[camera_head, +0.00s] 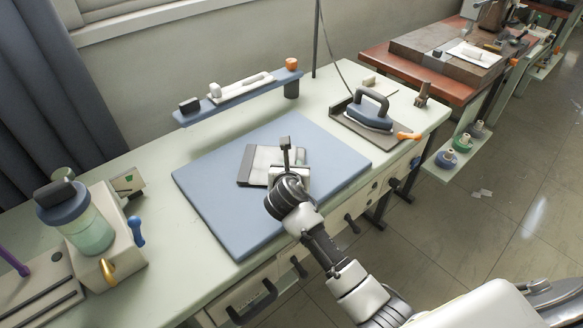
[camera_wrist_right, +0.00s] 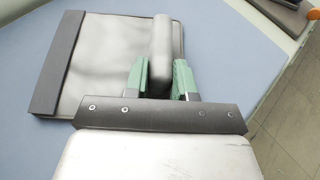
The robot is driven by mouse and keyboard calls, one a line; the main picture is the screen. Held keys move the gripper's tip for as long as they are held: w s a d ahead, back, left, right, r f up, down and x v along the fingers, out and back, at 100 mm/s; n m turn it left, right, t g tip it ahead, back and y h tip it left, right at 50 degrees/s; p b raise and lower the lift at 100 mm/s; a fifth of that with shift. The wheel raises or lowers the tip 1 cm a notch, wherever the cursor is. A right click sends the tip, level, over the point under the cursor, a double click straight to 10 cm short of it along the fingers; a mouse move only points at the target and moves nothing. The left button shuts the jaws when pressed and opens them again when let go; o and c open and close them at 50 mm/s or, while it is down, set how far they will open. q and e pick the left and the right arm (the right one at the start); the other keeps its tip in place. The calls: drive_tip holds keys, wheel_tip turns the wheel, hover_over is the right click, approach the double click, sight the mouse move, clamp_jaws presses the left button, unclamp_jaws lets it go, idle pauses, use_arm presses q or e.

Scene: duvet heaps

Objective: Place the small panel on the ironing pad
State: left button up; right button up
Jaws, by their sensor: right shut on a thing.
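The small panel (camera_head: 263,157) is a flat grey piece with a dark strip along its left edge. It is over the blue ironing pad (camera_head: 215,200), near the pad's middle. It also shows in the right wrist view (camera_wrist_right: 100,55), where a rounded grey grip (camera_wrist_right: 160,45) stands out from it. My right gripper (camera_head: 279,171) is shut on that grip, with a green finger on each side in the wrist view (camera_wrist_right: 160,75). The gripper hides part of the panel. I cannot tell whether the panel touches the pad. My left gripper is not in view.
A blue shelf (camera_head: 240,98) stands behind the pad. An iron (camera_head: 368,110) sits on a dark stand at the right. A machine with a clear tank (camera_head: 90,232) stands at the left. The pad's front left area is bare.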

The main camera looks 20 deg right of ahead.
drive_tip(key=o, duration=0.9)
drive_tip(key=shift+f, duration=0.15)
drive_tip(key=shift+o, duration=0.2)
drive_tip(key=shift+r, duration=0.2)
drive_tip(key=p+v, duration=0.1)
drive_tip(key=v, duration=1.1)
drive_tip(key=shift+f, duration=0.1)
